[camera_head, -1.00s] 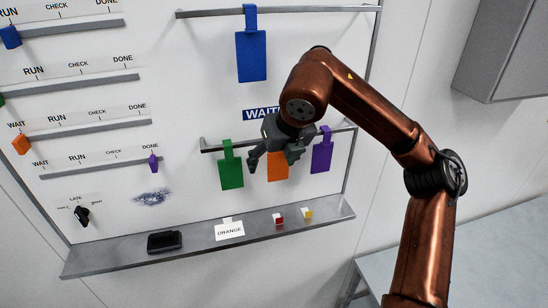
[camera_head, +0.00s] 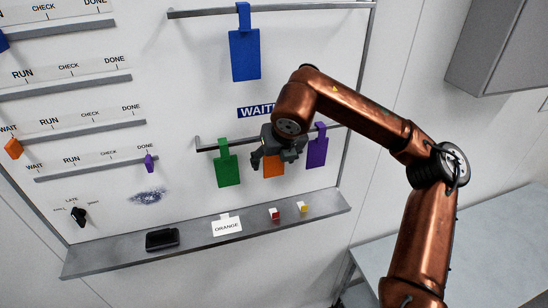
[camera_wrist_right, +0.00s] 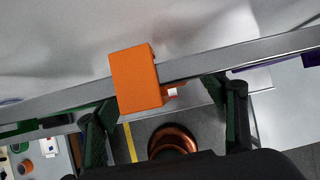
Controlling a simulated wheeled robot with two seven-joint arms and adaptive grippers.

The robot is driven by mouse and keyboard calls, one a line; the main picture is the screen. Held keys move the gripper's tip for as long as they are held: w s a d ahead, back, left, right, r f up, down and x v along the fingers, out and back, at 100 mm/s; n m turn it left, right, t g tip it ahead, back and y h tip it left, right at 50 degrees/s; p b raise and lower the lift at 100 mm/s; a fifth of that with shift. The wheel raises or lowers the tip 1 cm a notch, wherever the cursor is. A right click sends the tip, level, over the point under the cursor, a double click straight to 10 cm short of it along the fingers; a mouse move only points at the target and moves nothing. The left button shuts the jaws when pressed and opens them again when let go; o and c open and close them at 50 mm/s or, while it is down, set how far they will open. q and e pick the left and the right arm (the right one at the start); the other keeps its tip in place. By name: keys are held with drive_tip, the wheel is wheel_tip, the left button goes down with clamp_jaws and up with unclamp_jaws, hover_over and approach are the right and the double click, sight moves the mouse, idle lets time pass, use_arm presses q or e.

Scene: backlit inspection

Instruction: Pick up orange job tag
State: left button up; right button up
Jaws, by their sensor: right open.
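The orange job tag (camera_head: 273,167) hangs on the lower rail (camera_head: 205,148) of the white board, between a green tag (camera_head: 227,168) and a purple tag (camera_head: 317,152). My right gripper (camera_head: 277,160) is in front of it and hides its upper part in the head view. In the right wrist view the top of the orange tag (camera_wrist_right: 138,78) hooks over the rail, between the two spread fingers of my right gripper (camera_wrist_right: 168,108). The fingers are open, with gaps on both sides of the tag. My left gripper is not in view.
A blue tag (camera_head: 244,55) hangs on the upper rail. The ledge (camera_head: 110,256) below holds a black eraser-like block (camera_head: 162,239), a card reading ORANGE (camera_head: 227,226), and two small blocks, red (camera_head: 274,214) and yellow (camera_head: 302,207). A grey cabinet (camera_head: 497,45) is at upper right.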

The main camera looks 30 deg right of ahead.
drive_tip(key=c, duration=1.1)
